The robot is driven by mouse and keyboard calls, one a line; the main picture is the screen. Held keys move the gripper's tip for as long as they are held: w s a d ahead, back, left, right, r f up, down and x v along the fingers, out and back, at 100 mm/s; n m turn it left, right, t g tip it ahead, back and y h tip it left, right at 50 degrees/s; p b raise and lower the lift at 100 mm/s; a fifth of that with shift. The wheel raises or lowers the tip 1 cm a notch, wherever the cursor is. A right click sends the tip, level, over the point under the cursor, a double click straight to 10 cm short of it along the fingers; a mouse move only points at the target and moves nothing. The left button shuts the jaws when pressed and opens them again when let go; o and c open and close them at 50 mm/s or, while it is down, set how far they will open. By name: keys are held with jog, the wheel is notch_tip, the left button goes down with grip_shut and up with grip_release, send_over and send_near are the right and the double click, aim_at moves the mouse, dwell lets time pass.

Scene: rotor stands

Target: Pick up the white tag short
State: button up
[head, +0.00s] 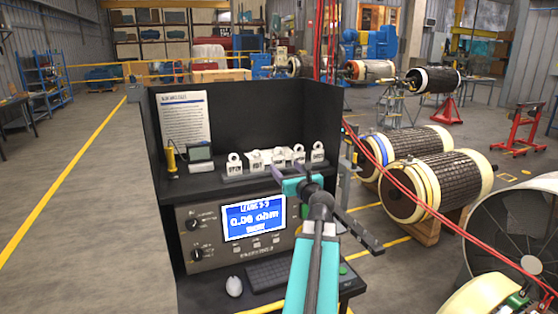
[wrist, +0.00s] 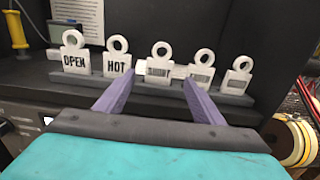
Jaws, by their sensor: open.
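The white tag short (wrist: 160,53) stands upright in the middle of a row of ring-topped white tags on a dark holder strip. Its lettering is blurred but looks like SHORT. In the head view the middle tag (head: 279,157) is partly hidden by its neighbours and my arm. My gripper (wrist: 159,77) is open in the wrist view, its two purple fingers pointing at the row, one fingertip to each side of the short tag. No tag is visibly held; whether the fingertips reach the tag's depth I cannot tell.
The OPEN tag (wrist: 74,54) and HOT tag (wrist: 117,59) stand to the left, two more tags (wrist: 202,67) (wrist: 238,76) to the right. Dark panels rise behind. A yellow-handled tool (head: 171,160) and a small display box (head: 200,156) stand left; a meter screen (head: 253,217) is below.

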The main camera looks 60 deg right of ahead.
aim_at(279, 161)
jog(key=shift+x, duration=1.2)
jog(key=shift+p+x, duration=1.1)
jog(key=shift+x, duration=1.5)
jog(key=c, duration=0.9)
